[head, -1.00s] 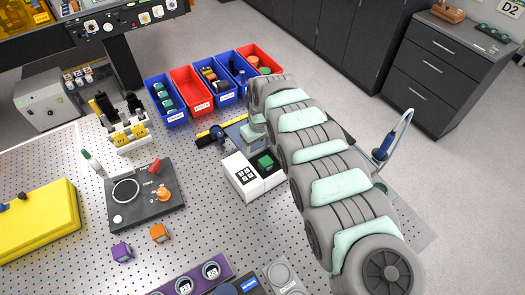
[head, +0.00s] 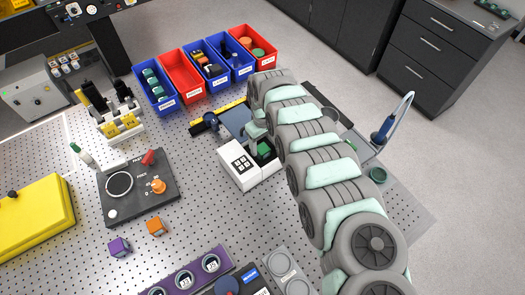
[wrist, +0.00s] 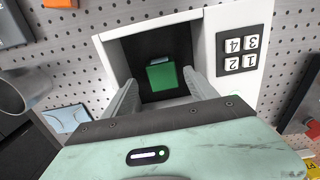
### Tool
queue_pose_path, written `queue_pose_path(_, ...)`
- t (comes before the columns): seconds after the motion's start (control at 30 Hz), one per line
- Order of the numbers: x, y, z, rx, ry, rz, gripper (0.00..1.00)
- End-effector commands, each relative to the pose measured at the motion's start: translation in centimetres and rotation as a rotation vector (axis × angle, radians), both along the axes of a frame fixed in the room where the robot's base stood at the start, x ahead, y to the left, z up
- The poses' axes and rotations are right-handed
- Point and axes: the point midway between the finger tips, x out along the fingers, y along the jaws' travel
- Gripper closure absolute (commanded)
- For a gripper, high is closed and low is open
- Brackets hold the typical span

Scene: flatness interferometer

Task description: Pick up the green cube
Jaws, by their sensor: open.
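The green cube (head: 264,149) sits in the dark recess of a white box (head: 236,172) with numbered tiles on its top. In the wrist view the cube (wrist: 161,76) lies in the recess, with a small light-blue patch along its upper edge. My gripper (wrist: 160,86) is open and points down into the recess, one finger to either side of the cube. A gap shows between the fingers and the cube. In the head view my gripper (head: 258,138) is at the recess, partly hiding it and the cube.
A row of blue and red bins (head: 205,67) stands behind. A dark control panel (head: 137,187) is to the left, with an orange cube (head: 156,227) and a purple cube (head: 119,247) in front. A purple holder (head: 186,280) is at the front. Perforated table is free between them.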

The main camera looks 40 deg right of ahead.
Motion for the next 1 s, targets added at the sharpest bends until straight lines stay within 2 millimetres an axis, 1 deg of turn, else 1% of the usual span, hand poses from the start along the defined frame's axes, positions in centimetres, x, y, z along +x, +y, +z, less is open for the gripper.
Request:
queue_pose_path(0.2, 0.2, 0.7, -2.9, 0.003, -0.002, 0.001, 0.34)
queue_pose_path(0.3, 0.1, 0.5, -3.7, 0.002, -0.002, -0.001, 0.34)
queue_pose_path(0.57, 0.1, 0.4, -3.8, -0.001, -0.003, -0.001, 0.34)
queue_pose_path(1.0, 0.1, 0.4, -3.8, -0.001, -0.003, -0.001, 0.69)
